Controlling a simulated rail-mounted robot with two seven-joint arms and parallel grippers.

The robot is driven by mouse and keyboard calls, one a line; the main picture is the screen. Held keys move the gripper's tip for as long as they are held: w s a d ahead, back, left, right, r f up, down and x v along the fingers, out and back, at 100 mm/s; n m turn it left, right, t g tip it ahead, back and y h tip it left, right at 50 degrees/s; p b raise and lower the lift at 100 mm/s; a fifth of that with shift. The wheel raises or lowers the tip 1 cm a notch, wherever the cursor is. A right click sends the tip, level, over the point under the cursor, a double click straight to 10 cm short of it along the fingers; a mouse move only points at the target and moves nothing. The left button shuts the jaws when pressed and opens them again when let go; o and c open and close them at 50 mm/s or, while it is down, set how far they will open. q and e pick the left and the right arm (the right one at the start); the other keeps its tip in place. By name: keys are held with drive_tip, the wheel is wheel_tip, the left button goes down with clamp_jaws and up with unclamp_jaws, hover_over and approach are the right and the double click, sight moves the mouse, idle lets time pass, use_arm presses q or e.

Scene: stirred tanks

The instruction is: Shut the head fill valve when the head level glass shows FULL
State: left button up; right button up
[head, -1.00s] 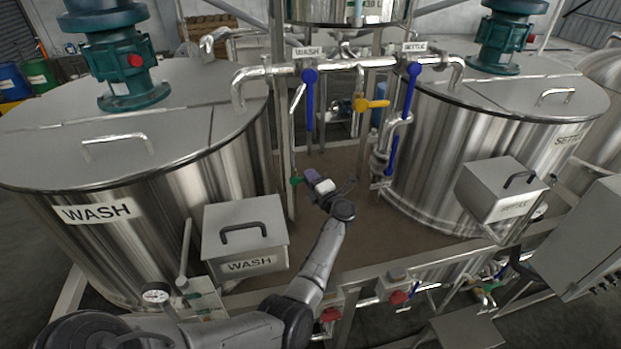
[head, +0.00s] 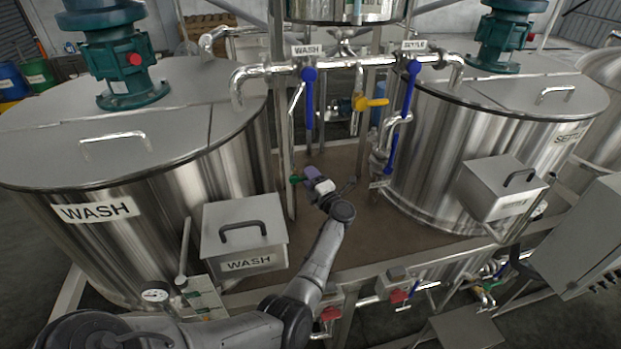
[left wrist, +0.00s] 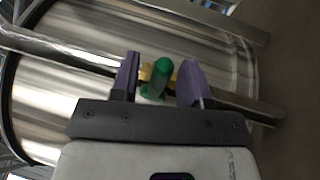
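My left gripper (head: 306,178) reaches into the gap between the wash and settle tanks. Its purple fingers (left wrist: 159,80) are open around a green valve handle (left wrist: 157,76), with a visible gap on each side. The green handle also shows in the head view (head: 295,180), beside a thin upright pipe. No label on this valve is readable. The bottom of an upper tank (head: 300,10) shows at the top edge. A narrow upright piece (head: 358,12), possibly the level glass, is cut off there, and no FULL mark is readable. My right gripper is out of view.
The wash tank (head: 60,165) stands left and the settle tank (head: 430,165) right. Blue levers (head: 310,100) and a yellow valve handle (head: 372,103) hang from the overhead pipe. The wash box (head: 245,218) and settle box (head: 497,190) flank my arm. Red valves (head: 398,296) sit low in front.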

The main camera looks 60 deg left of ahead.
use_arm(q)
drive_tip(key=d+f+b, duration=0.2)
drive_tip(key=d, duration=1.1)
drive_tip(key=shift+d+f+b, duration=0.3)
drive_tip(key=shift+f+b, duration=0.05)
drive_tip(key=shift+b, duration=0.05)
drive_tip(key=shift+w, duration=0.1)
